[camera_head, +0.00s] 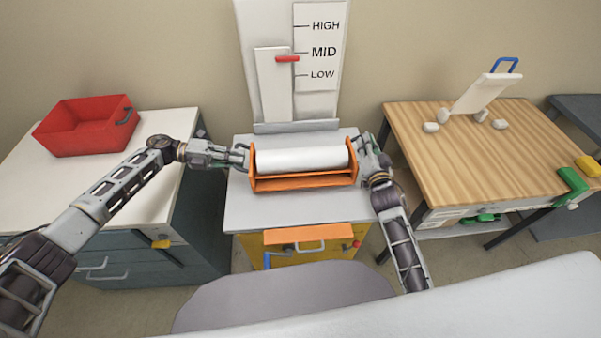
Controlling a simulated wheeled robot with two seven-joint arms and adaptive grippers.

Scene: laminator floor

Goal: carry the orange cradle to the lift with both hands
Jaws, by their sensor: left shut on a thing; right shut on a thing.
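The orange cradle (303,182) holds a white roll (302,160) lying lengthwise in it. It is over the grey top of the lift (290,212), and I cannot tell whether it rests on that top or hangs just above it. My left gripper (243,157) is shut on the cradle's left end. My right gripper (357,152) is shut on its right end. The fingertips are small and partly hidden by the cradle's end plates. Behind, a tall panel carries a red pointer (287,59) near MID on a HIGH, MID, LOW scale (322,45).
A red bin (88,125) stands on the white-topped cabinet (30,187) at left. The wooden table (450,170) at right bears a tilted white board with a blue handle (486,90), several pale lumps, and green and yellow items. A grey rounded surface (280,298) lies in front.

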